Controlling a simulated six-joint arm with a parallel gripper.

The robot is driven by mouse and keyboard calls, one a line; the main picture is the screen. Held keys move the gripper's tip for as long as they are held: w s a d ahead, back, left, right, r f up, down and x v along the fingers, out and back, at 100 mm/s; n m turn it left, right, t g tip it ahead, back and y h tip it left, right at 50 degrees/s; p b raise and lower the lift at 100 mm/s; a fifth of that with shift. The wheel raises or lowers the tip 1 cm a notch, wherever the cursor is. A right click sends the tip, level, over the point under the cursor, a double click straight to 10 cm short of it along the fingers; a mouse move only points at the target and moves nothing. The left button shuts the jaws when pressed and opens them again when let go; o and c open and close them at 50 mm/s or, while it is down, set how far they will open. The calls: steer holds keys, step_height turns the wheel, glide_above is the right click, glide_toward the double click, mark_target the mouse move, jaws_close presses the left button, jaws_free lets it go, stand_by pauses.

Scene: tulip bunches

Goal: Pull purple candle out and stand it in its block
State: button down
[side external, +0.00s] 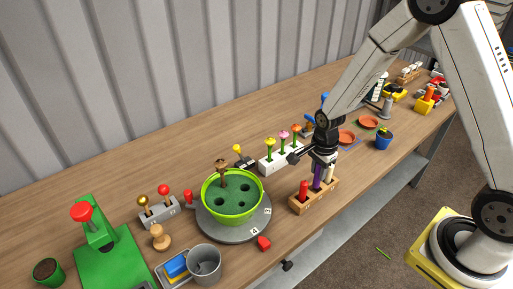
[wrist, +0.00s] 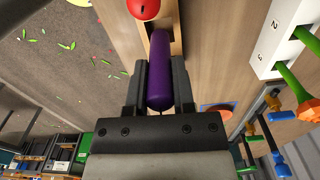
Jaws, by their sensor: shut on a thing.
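My gripper (side external: 322,157) is above the block and shut on the upper part of the purple candle. In the wrist view the purple candle (wrist: 160,80) lies between the two dark fingers, and its far end meets the block (wrist: 130,38). The red candle's round top (wrist: 143,8) is close by. How deep the purple candle sits in its hole is hidden.
A white numbered block (side external: 272,165) with several coloured flowers stands close behind the wooden block. A green pot (side external: 205,190) on a grey turntable (side external: 240,235) is to the left. The table's front edge is near the block.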

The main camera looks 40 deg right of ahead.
mark_target(315, 186)
steer(key=shift+f, duration=1.9)
steer(key=shift+c, duration=1.9)
jaws_free()
steer(key=shift+r, duration=0.1)
steer(key=shift+r, duration=3.8)
steer(key=shift+r, duration=0.1)
steer(key=s+a+r+n+t, duration=0.2)
steer(key=s+r+n, duration=0.5)
steer(key=n, duration=1.1)
steer(key=shift+s+a+r+n+t, duration=0.35)
steer(key=shift+s+a, duration=0.35)
steer(key=shift+s, duration=0.5)
